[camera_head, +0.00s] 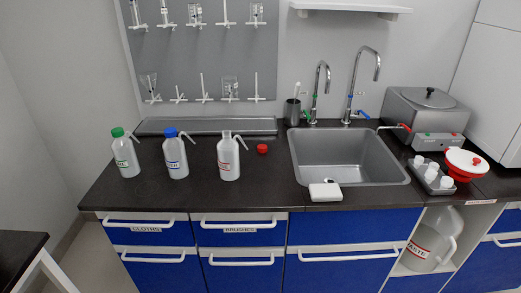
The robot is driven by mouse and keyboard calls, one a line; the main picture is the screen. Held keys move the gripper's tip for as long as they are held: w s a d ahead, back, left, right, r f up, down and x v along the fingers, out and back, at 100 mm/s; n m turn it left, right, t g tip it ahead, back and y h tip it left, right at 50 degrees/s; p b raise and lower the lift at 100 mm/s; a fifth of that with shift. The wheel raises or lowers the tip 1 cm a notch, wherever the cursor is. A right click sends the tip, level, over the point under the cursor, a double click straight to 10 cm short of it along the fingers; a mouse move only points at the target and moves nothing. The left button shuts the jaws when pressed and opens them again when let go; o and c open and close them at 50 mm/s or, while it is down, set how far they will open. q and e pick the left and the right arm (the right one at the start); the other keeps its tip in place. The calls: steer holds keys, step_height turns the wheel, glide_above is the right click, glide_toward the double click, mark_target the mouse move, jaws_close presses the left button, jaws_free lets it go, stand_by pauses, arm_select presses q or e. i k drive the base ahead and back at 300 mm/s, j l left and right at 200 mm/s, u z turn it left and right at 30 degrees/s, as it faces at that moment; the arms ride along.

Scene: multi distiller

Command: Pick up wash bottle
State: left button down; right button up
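Three white wash bottles with bent spouts stand upright in a row on the dark counter, left of the sink. The left wash bottle (126,157) has a green cap and a green-marked label. The middle wash bottle (176,158) has a blue cap and a blue-marked label. The right wash bottle (228,159) has a red-marked label and no coloured cap on top. A small red cap (262,149) lies on the counter just to its right. Neither of my grippers is in view.
A grey bath (425,115) and a tray of small bottles (431,178) stand further right. A drying rack (205,60) hangs behind. Counter space in front of the bottles is clear.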

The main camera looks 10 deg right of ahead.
mark_target(227, 148)
steer(key=i+l+z, duration=0.15)
steer(key=i+z, duration=0.5)
steer(key=i+l, duration=0.2)
